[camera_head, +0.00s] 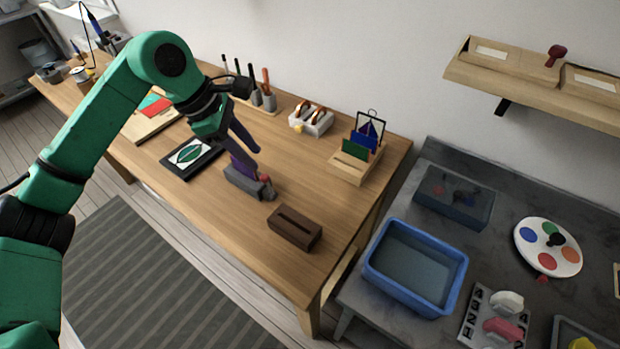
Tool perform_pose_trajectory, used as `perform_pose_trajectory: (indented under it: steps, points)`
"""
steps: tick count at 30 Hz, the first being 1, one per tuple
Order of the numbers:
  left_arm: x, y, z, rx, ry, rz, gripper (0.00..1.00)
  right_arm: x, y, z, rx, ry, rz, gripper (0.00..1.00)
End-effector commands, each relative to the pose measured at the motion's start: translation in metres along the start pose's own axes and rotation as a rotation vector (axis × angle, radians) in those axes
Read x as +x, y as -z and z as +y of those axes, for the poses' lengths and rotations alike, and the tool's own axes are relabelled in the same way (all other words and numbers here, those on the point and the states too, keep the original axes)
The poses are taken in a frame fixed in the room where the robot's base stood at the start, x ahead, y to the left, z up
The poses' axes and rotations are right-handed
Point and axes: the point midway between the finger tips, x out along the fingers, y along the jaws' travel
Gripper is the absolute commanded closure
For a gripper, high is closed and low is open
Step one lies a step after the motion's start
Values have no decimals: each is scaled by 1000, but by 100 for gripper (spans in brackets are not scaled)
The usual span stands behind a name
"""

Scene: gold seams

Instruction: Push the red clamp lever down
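The clamp (243,183) is a grey block on the wooden table, with a small red lever (266,180) at its right end. The lever looks raised, but it is too small to tell its exact angle. My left gripper (255,163) reaches down from the green arm, just above and behind the clamp. Its purple-grey fingers look spread, with nothing clearly held. A purple patch at the clamp's top may be a finger or a piece in the clamp; I cannot tell which. My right gripper is not in view.
A dark brown slotted block (294,229) stands right of the clamp, near the table's front edge. A framed leaf panel (191,157) lies to the left. A wooden rack (356,163) stands behind right. A blue bin (415,267) sits on the grey bench.

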Motion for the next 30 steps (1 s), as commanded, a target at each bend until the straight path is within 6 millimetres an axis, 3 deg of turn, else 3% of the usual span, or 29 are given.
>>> perform_pose_trajectory:
  steps: [2, 9, 12, 16, 21, 28, 30]
  points:
    - [9, 0, 0, -2, 3, 0, 63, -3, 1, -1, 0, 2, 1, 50]
    - [67, -3, -1, -2, 6, -6, 63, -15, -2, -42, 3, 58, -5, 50]
    - [94, -4, -2, -2, 6, -8, 63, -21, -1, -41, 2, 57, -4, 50]
    - [123, -4, -1, -1, 4, -8, 63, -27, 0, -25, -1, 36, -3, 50]
    - [141, -3, -1, -2, 0, -8, 63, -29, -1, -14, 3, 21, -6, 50]
    - [143, -3, -1, -1, 0, -9, 63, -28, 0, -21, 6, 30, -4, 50]
    - [143, -3, -1, -1, 0, -9, 90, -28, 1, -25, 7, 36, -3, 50]
